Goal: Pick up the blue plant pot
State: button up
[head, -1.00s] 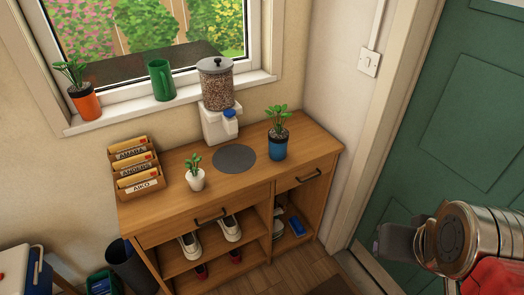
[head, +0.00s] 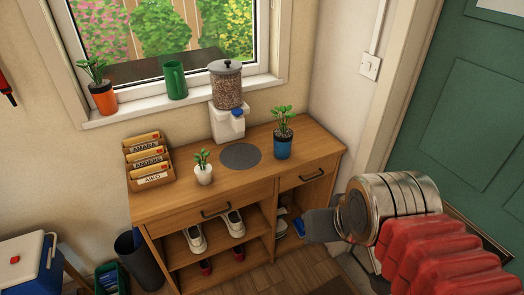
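The blue plant pot (head: 283,148) stands upright on the right part of the wooden cabinet top (head: 186,192), with a leafy green plant in it. It is just right of a round dark grey mat (head: 240,155). My gripper (head: 312,226) is at the lower right, in front of the cabinet's right side and lower than the pot, apart from it. Only a dark part of the gripper shows past my metal wrist, so its fingers cannot be made out.
A small white pot (head: 204,174), a letter rack (head: 149,160) and a grain dispenser (head: 227,100) share the cabinet top. A wall with a light switch (head: 370,66) and a green door (head: 470,120) lie right.

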aim_at(282, 151)
jog(key=u, duration=1.1)
jog(key=i, duration=1)
